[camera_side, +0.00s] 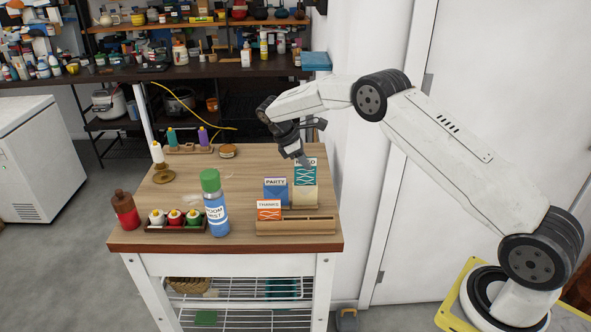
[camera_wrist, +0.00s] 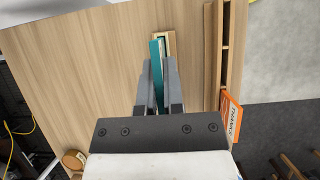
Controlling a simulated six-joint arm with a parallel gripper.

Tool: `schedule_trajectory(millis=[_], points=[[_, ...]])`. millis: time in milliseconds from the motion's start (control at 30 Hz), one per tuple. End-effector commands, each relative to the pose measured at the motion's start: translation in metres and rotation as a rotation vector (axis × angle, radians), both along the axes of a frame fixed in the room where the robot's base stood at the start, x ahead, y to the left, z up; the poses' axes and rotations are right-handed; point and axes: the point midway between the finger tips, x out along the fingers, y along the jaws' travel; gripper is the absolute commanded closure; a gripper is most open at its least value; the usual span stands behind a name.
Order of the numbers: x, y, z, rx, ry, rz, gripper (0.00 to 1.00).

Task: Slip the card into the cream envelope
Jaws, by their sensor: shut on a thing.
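The card (camera_side: 305,176) is teal with a white pattern and a pale top band with lettering partly covered by my gripper. My gripper (camera_side: 303,160) is shut on its upper edge and holds it upright. The cream envelope (camera_side: 305,197) stands upright on the table directly below the card, and the card's lower part meets its top. In the wrist view the teal card (camera_wrist: 156,62) shows edge-on between my fingers (camera_wrist: 157,80), beside and over the envelope's narrow pale opening (camera_wrist: 167,38). I cannot tell how deep the card's lower edge sits.
An orange THANKS card (camera_side: 268,210) stands by a slotted wooden rack (camera_side: 310,227) in front. A spray can (camera_side: 215,205) and a tray of small bottles (camera_side: 174,226) stand left.

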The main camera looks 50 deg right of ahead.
Motion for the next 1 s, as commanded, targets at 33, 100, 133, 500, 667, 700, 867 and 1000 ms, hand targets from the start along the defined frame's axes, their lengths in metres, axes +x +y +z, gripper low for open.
schedule_trajectory(millis=[33,100,133,500,667,700,867,1000], points=[[0.000,0.000,-0.001,0.000,0.000,0.000,1.00],[0.000,0.000,-0.002,0.000,0.000,0.000,1.00],[0.000,0.000,-0.003,0.000,0.000,0.000,1.00],[0.000,0.000,-0.009,0.000,0.000,0.000,1.00],[0.000,0.000,-0.012,0.000,0.000,0.000,1.00],[0.000,0.000,-0.013,0.000,0.000,0.000,1.00],[0.000,0.000,-0.015,0.000,0.000,0.000,1.00],[0.000,0.000,-0.018,0.000,0.000,-0.001,1.00]])
